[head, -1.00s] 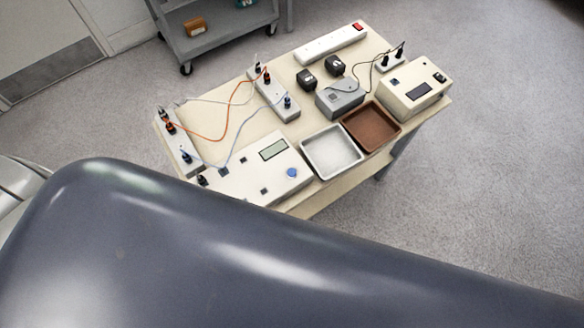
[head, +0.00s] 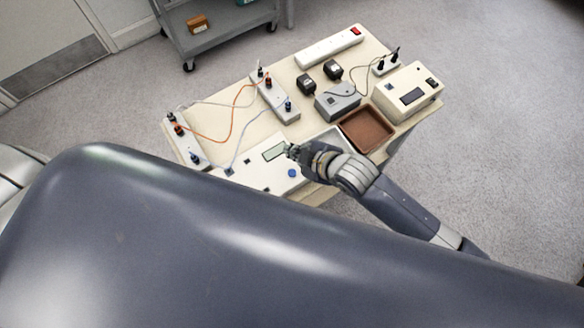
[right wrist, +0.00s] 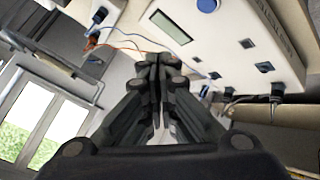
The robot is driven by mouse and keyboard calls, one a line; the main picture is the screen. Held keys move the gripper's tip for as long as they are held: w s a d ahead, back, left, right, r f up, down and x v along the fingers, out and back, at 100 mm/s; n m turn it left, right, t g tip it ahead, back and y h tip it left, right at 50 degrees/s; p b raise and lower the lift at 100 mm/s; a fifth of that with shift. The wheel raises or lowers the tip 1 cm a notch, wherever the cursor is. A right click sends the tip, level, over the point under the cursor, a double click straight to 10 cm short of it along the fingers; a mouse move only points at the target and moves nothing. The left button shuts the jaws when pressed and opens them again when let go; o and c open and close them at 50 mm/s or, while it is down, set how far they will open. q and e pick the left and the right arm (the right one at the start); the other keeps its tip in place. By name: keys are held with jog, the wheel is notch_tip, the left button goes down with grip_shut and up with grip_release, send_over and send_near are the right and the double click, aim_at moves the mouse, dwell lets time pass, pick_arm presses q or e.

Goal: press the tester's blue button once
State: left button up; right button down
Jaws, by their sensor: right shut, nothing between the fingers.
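The tester (head: 262,173) is a flat white box with a small display (head: 274,151) at the near side of the table. Its round blue button (head: 292,173) shows on top, near the right end. In the right wrist view the button (right wrist: 207,5) is at the top edge, on the tester (right wrist: 225,50). My right gripper (head: 291,150) is shut and empty, apart from the button in the picture, close to the display's right end. In the right wrist view its closed fingers (right wrist: 158,62) point beside the tester. My left gripper is not in view.
A pale tray (head: 332,136), partly hidden by my right arm, and a brown tray (head: 367,128) lie right of the tester. Terminal strips with orange and blue wires (head: 275,100), a grey box (head: 338,101) and a cream box (head: 409,91) stand on the table.

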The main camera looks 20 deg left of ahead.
jog(key=shift+s+a+r+n+g, duration=0.2)
jog(key=shift+s+a+r+n, duration=0.1)
jog(key=shift+s+n, duration=0.25)
jog(key=shift+s+a+r+n+g, duration=0.15)
jog(key=shift+s+r+n+g, duration=0.15)
jog(key=shift+n, duration=0.35)
jog(key=shift+f, duration=0.15)
jog(key=b, duration=0.8)
send_over(290, 175)
notch_tip(290, 175, down, 8)
jog(key=shift+f, duration=0.3)
jog(key=shift+f, duration=0.1)
jog(key=shift+f, duration=0.3)
